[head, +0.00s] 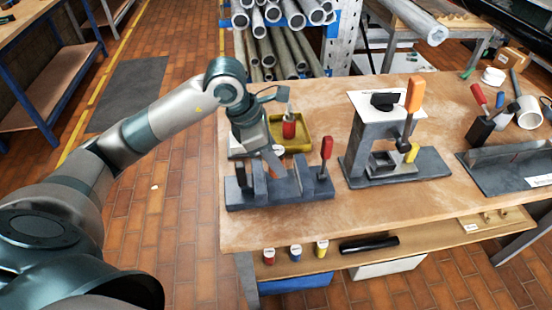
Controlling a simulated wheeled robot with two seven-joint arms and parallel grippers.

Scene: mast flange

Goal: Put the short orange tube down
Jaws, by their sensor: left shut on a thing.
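My left gripper (270,162) reaches in from the left and points down above the left part of the workbench. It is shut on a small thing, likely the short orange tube. Only a small orange-brown patch shows at the fingers, and the rest is hidden. The fingers are just above or behind a dark grey fixture (290,194) with upright blocks and a red handle (326,148). I cannot tell whether the held thing touches the fixture. My right gripper is not in view.
A yellow tray (301,146) with a red cylinder (289,129) is behind the fixture. A grey clamp stand (362,150) with an orange handle (414,93) is to the right. Another dark fixture (510,170) is at the far right. Bare wood (400,210) lies along the front of the bench.

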